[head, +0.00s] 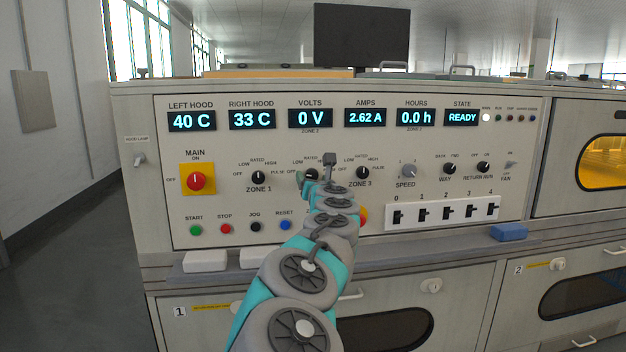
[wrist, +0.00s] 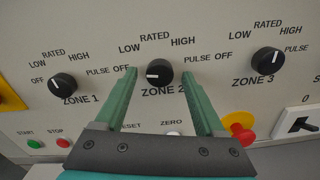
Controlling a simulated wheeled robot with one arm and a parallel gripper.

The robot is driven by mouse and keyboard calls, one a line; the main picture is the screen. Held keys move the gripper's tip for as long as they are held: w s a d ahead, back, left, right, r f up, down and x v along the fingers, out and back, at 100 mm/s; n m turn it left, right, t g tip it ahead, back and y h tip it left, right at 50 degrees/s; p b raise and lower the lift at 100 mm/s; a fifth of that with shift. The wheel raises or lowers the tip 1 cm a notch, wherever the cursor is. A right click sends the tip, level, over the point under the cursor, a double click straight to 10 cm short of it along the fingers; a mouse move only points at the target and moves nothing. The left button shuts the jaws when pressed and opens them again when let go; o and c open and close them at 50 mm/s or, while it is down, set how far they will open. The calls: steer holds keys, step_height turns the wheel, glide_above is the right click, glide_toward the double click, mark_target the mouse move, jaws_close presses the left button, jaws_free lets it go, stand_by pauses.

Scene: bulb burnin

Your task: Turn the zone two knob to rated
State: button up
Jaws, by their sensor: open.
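The zone two knob (wrist: 159,71) is a round black knob with a white mark, on the grey panel. Its mark points left, toward the OFF label. In the wrist view my gripper (wrist: 159,74) is open, with one green finger on each side of the knob and a gap at both sides. I cannot tell whether the fingertips reach past its face. The RATED label (wrist: 155,36) is above the knob. In the head view my gripper (head: 307,179) and arm cover part of the zone two area.
The zone one knob (wrist: 62,85) is to the left and the zone three knob (wrist: 267,61) to the right. A red button with a yellow base (wrist: 240,132) is below right. The volts display (head: 310,118) reads 0 V; the state display (head: 462,117) reads READY.

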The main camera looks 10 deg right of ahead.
jaws_close()
stand_by(0.5)
steer(key=m, duration=0.4)
steer(key=shift+a+m, duration=0.15)
steer(key=shift+m, duration=0.25)
steer(key=m, duration=0.3)
steer(key=shift+m, duration=0.3)
steer(key=m, duration=0.3)
steer(key=shift+r+m+b, duration=0.1)
steer(key=shift+m+b, duration=0.2)
steer(key=shift+b, duration=0.05)
steer(key=shift+m, duration=1.8)
